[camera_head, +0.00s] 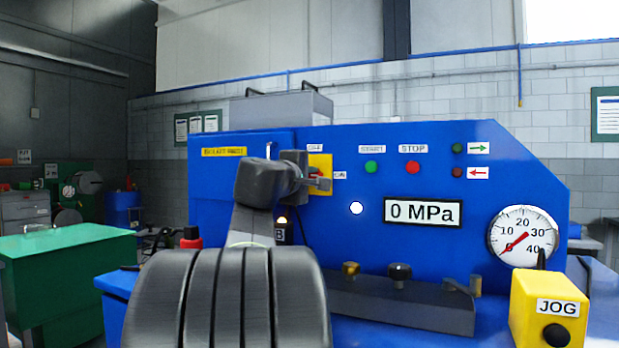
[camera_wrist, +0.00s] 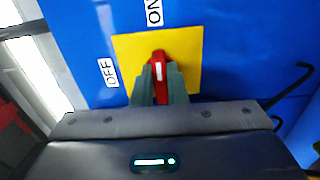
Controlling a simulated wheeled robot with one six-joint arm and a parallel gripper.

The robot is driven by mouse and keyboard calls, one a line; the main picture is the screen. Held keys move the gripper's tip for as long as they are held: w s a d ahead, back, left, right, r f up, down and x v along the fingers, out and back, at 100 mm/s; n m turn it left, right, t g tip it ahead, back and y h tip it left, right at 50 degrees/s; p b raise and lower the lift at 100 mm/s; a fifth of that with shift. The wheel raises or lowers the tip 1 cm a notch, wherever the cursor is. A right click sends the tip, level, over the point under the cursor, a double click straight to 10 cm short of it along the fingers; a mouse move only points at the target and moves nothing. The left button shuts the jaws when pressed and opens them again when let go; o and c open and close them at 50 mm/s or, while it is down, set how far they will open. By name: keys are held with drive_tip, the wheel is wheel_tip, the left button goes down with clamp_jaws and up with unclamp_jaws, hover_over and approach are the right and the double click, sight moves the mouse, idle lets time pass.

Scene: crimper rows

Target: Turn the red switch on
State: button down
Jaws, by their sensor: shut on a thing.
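The red switch (camera_wrist: 160,60) is on a yellow plate (camera_wrist: 190,55) on the blue machine front. In the wrist view the OFF label (camera_wrist: 108,72) is left of the plate and the ON label (camera_wrist: 154,12) is above it. The white mark on the switch runs up and down, roughly in line with ON. My gripper (camera_wrist: 159,75) is shut on the switch knob, one finger on each side. In the head view my gripper (camera_head: 322,183) is at the yellow plate (camera_head: 320,162) and hides most of the switch.
On the panel (camera_head: 370,260) are a green START button (camera_head: 372,167), a red STOP button (camera_head: 412,167), a 0 MPa display (camera_head: 423,212) and a dial gauge (camera_head: 523,236). A yellow JOG box (camera_head: 548,312) stands front right. A green cabinet (camera_head: 70,245) stands left.

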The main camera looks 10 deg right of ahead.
drive_tip(key=c, duration=1.4)
unclamp_jaws()
drive_tip(key=shift+c, duration=0.2)
drive_tip(key=v, duration=1.3)
drive_tip(key=shift+s+a, duration=0.25)
drive_tip(key=shift+s, duration=0.05)
drive_tip(key=shift+w+d, duration=0.1)
drive_tip(key=x, duration=1.3)
drive_tip(key=shift+w+d, duration=0.2)
drive_tip(key=shift+w, duration=0.05)
drive_tip(key=shift+s+a, duration=0.1)
drive_tip(key=shift+s, duration=0.05)
